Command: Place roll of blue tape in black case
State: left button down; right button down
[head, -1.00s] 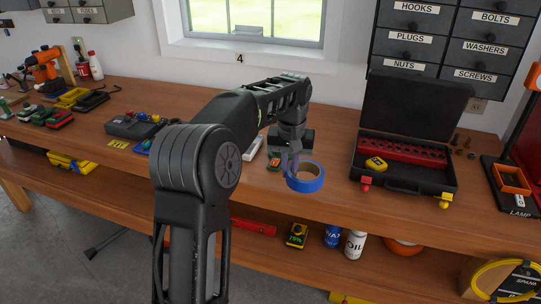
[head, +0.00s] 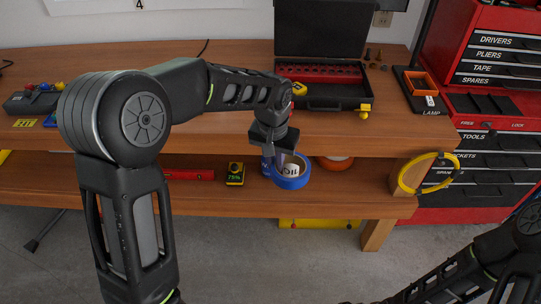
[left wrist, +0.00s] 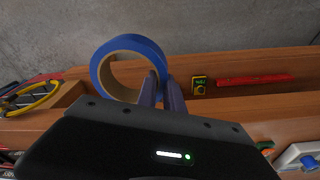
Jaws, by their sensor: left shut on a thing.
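The roll of blue tape (head: 291,181) hangs from my left gripper (head: 281,160), in front of the bench's front edge. The left gripper is shut on one side of the ring. The left wrist view shows the roll (left wrist: 98,75) held between the two fingers (left wrist: 160,90), its hole open to view. The black case (head: 312,32) stands open on the bench, up and beyond the gripper. Its lid is raised, and a red tray with holes and a yellow item lie inside. My right arm shows at the lower right of the head view; its gripper is out of frame.
A red tool chest (head: 490,120) stands at the right. An orange lamp tray (head: 421,85) lies right of the case. A yellow coil (head: 428,174) hangs at the bench's right end. The lower shelf holds a yellow-black device (head: 235,174) and a red level (head: 188,175).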

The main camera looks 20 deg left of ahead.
aim_at(321, 87)
jog(key=z, duration=1.8)
jog(key=k+j, duration=0.15)
jog(key=j, duration=0.25)
jog(key=k+j, duration=0.1)
jog(key=j, duration=0.35)
jog(key=k+j, duration=0.15)
jog(key=j, duration=0.25)
jog(key=k+j, duration=0.1)
jog(key=j, duration=0.3)
